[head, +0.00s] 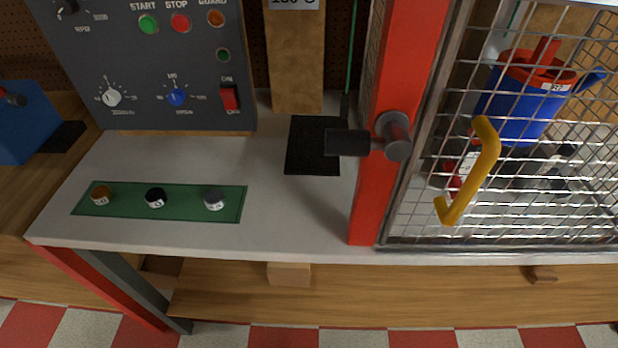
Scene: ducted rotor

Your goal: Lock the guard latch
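The guard latch (348,142) is a dark grey bar on a round pivot mounted on a red post (375,190). The bar lies about level and points left, away from the mesh guard door (540,190). The door's metal frame stands close beside the post; I cannot tell whether it is fully closed. A bent yellow handle (485,165) is on the door near the post. My gripper is not in view.
A green mat (180,214) with three small labelled pieces lies on the left of the bench. A blue and red can (525,105) is behind the mesh. The bench front is clear.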

